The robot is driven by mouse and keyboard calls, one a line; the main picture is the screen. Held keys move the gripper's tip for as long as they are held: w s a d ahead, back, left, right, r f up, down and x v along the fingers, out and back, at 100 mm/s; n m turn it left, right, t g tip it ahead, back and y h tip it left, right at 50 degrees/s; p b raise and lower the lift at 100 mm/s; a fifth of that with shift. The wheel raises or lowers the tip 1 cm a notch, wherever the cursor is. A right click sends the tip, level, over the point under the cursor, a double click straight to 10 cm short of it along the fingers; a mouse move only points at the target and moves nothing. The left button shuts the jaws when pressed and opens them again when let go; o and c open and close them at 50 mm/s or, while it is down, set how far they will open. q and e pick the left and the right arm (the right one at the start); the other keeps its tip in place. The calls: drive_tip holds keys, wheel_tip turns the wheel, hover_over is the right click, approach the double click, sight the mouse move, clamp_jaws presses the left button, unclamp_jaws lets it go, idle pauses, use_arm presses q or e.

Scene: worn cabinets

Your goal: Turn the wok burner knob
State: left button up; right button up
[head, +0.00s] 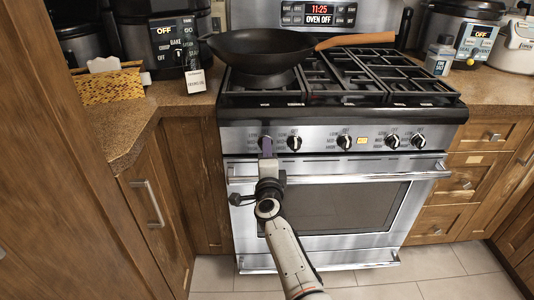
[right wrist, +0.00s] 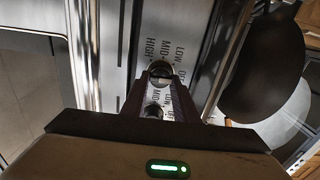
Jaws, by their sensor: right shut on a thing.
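The black wok (head: 262,50) with a wooden handle sits on the left burners of the steel stove. It shows as a dark round shape in the right wrist view (right wrist: 262,70). My right gripper (head: 267,147) reaches up to the stove's front panel at the far left knob and hides most of it. In the right wrist view, its fingers (right wrist: 163,85) stand either side of that knob (right wrist: 160,70) and are shut on it. Low, mid and high labels show beside the knob, but its exact setting is unclear. My left gripper is not in view.
Several more knobs run along the panel, the nearest (head: 294,142) close to my gripper's right. A wooden cabinet (head: 75,170) stands close on the left. Tiled floor lies below the oven.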

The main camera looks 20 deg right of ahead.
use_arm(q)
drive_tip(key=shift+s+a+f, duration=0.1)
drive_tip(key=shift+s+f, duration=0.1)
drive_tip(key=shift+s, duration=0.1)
use_arm(e)
drive_tip(key=shift+m, duration=0.3)
drive_tip(key=o, duration=1.1)
drive_tip(key=shift+c, duration=0.2)
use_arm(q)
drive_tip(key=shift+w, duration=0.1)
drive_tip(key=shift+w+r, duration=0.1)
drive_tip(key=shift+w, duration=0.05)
